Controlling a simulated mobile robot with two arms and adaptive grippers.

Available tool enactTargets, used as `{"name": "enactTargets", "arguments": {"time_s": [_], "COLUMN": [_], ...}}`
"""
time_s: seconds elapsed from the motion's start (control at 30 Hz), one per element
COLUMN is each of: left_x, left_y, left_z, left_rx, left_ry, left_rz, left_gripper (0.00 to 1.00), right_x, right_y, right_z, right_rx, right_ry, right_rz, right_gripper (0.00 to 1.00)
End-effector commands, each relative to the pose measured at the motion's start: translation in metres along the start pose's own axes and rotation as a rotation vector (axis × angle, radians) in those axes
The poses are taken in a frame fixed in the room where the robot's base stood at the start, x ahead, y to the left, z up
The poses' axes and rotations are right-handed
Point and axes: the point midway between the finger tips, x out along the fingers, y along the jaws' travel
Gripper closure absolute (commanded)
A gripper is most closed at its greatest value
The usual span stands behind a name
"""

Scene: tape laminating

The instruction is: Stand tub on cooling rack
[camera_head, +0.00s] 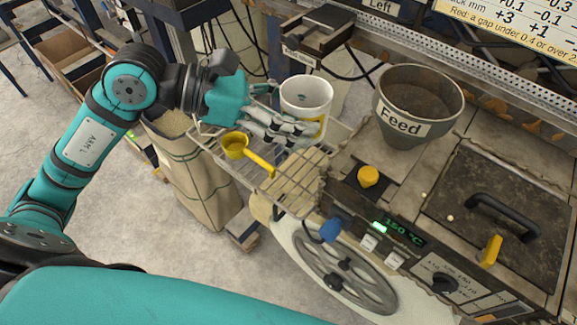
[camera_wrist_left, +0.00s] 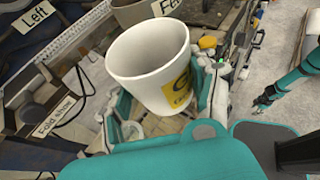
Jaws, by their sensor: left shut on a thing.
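A white tub (camera_head: 306,92) with a yellow label stands out above the wire cooling rack (camera_head: 222,160), and its open top faces up. My left gripper (camera_head: 285,125) is shut on the tub, its grey fingers at the tub's near lower side. The tub (camera_wrist_left: 150,62) fills the middle of the left wrist view, tilted in that picture. Whether its base touches the rack is hidden by the fingers. In the left wrist view a teal arm with a dark hand (camera_wrist_left: 266,97), seemingly my right one, shows small at the right edge; its fingers are too small to read.
A yellow scoop (camera_head: 236,147) and pale flat strips (camera_head: 298,178) lie on the rack. The Feed hopper (camera_head: 415,100) stands right of the tub. A handwheel (camera_head: 345,275) and control panel (camera_head: 390,235) are in front. A granule-filled sack (camera_head: 190,165) stands below left.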

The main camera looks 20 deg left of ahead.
Motion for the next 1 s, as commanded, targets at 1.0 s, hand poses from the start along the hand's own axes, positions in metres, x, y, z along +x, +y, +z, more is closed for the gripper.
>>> {"name": "enactTargets", "arguments": {"time_s": [1.0], "left_x": [0.066], "left_y": [-0.006], "left_z": [-0.161], "left_rx": [-0.003], "left_ry": [0.000], "left_rz": [-0.001], "left_gripper": [0.76], "right_x": [-0.012], "right_y": [0.004], "right_z": [0.005], "right_rx": [0.001], "right_ry": [-0.004], "right_rz": [0.004], "right_gripper": [0.60]}}
